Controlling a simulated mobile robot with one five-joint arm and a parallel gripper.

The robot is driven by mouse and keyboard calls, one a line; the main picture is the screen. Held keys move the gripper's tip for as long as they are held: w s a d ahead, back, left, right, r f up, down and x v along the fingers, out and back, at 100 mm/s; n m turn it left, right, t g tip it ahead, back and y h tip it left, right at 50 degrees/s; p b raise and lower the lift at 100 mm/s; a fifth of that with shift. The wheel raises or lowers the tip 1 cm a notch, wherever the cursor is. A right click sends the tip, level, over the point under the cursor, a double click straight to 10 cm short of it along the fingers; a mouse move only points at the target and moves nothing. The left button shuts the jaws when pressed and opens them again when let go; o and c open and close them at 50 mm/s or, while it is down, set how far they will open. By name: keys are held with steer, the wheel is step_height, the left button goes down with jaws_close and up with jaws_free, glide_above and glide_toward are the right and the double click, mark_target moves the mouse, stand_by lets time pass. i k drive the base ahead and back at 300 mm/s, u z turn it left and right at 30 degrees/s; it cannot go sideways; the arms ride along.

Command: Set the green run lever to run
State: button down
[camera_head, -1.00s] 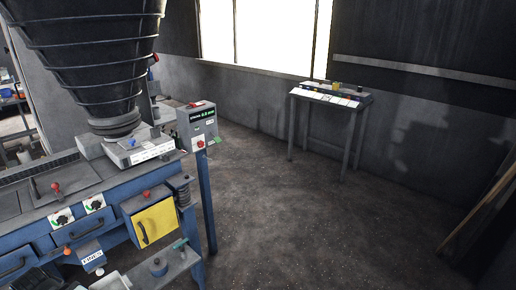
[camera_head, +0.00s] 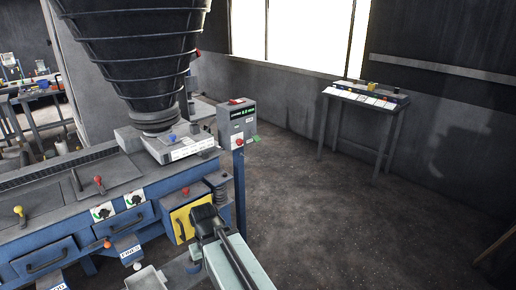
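A grey control box (camera_head: 237,122) with a lit green display stands on a blue post beside the blue machine. A red knob (camera_head: 237,141) is on its front, with a small green part (camera_head: 254,139) at its right. I cannot tell whether that part is the run lever. A teal-green handle low at the machine's right end showed earlier. My arm now covers that spot, so I cannot tell its position. My arm, pale green with a black joint (camera_head: 207,219), reaches up from the bottom. I cannot make out its fingertips.
The blue machine (camera_head: 60,218) with drawers and red and yellow knobs fills the left. A yellow panel (camera_head: 184,221) is just left of my arm. A dark hopper (camera_head: 135,45) hangs above. Open floor (camera_head: 320,220) lies to the right, with a small table (camera_head: 365,96) by the wall.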

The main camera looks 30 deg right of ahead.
mark_target(256, 138)
steer(key=z, duration=0.1)
steer(key=i, duration=1)
steer(key=u, duration=0.05)
